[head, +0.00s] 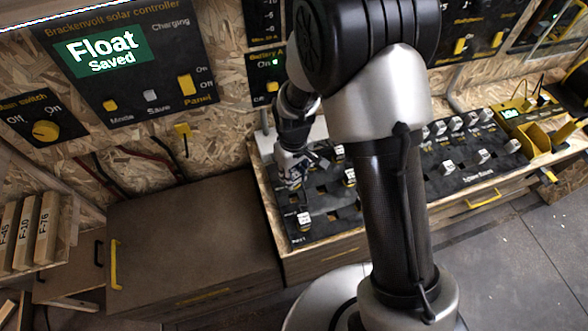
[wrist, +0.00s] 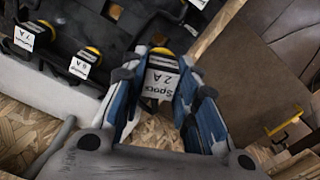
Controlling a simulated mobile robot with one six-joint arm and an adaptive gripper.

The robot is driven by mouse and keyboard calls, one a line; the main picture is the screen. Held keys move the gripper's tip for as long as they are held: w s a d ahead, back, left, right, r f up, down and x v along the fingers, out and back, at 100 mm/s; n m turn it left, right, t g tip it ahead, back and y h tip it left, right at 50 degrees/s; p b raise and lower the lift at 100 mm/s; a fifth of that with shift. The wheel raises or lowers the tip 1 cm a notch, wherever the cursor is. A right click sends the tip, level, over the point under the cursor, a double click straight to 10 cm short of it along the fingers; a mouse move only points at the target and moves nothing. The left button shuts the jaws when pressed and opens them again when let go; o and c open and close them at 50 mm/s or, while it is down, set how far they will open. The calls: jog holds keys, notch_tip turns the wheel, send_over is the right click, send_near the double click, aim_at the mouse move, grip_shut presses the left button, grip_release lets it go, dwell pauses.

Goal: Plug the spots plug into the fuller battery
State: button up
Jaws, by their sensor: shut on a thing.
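The spots plug (wrist: 162,82) sits between my gripper's fingers in the wrist view, with a white label reading "Spots 7 A" and a yellow-and-black top. My gripper (wrist: 172,88) is shut on it. In the head view my gripper (head: 290,172) is over the left end of the black socket board (head: 325,222); the plug is hard to make out there. I cannot tell whether the plug touches a socket. A "Battery A" panel (head: 262,57) with a small green display is on the wall, partly hidden by my arm. Its reading is too small to read.
Other white-labelled plugs stand on the board, one at its front left (head: 304,220); two show in the wrist view (wrist: 36,30) (wrist: 84,62). A brown cabinet (head: 190,235) is left of the board. The solar controller (head: 125,60) reads "Float Saved". My arm hides the board's middle.

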jog(key=shift+d+f+b, duration=0.1)
jog(key=shift+f+b, duration=0.35)
jog(key=shift+f, duration=0.25)
jog(key=shift+f+b, duration=1.8)
jog(key=shift+f, duration=0.7)
jog(key=shift+f, duration=0.3)
jog(key=shift+f+b, duration=0.4)
jog(key=shift+b, duration=0.1)
jog(key=shift+f, duration=0.35)
jog(key=shift+f+b, duration=0.4)
jog(key=shift+b, duration=0.15)
jog(key=shift+f, duration=0.1)
jog(key=o, duration=1.1)
